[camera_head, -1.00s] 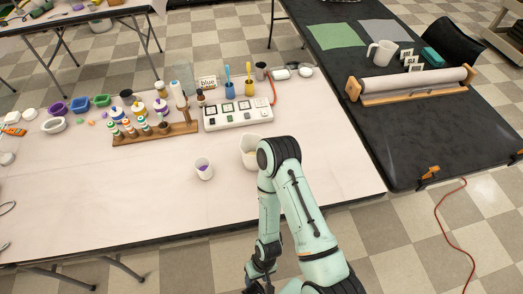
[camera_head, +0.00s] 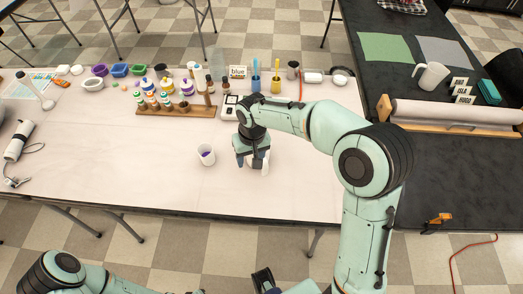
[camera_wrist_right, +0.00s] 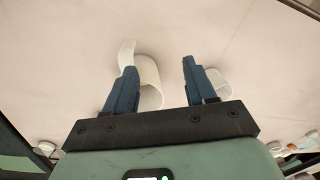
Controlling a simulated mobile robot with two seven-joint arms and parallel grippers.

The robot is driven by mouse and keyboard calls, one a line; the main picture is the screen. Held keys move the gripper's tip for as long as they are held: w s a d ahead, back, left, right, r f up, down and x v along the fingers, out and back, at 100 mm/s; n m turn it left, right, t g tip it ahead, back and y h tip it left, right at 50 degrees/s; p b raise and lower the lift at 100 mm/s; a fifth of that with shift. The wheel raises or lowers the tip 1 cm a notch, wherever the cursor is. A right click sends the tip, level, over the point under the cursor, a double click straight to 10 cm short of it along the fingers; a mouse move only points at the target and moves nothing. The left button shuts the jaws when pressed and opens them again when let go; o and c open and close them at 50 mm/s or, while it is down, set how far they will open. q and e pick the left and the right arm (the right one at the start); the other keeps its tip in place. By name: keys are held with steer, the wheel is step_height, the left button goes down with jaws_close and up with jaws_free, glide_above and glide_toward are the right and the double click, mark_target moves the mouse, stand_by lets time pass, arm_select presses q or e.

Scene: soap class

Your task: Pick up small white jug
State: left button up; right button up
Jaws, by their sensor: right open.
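The small white jug (camera_head: 265,161) stands on the pale-topped table in the head view, mostly hidden by my right gripper (camera_head: 253,163). My right gripper is open, pointing down over the jug. In the right wrist view, the white jug (camera_wrist_right: 150,82) shows behind and beside the left finger of the open gripper (camera_wrist_right: 160,66), partly between the fingers. I cannot tell whether a finger touches it. My left arm shows at the lower left of the head view; I cannot make out its gripper.
A white cup with purple contents (camera_head: 206,155) stands just left of the jug. A wooden rack of small bottles (camera_head: 177,110) and a white device (camera_head: 229,107) stand behind. A larger white pitcher (camera_head: 431,76) is on the black table. The pale table's front is clear.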

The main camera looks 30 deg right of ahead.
glide_toward(265, 165)
steer(key=shift+h, duration=0.3)
steer(key=f, duration=0.4)
steer(key=f+b, duration=0.1)
steer(key=f, duration=0.1)
steer(key=shift+a, duration=0.4)
steer(key=f, duration=0.6)
steer(key=shift+w+d+f, duration=0.15)
steer(key=shift+w, duration=0.05)
jaws_close()
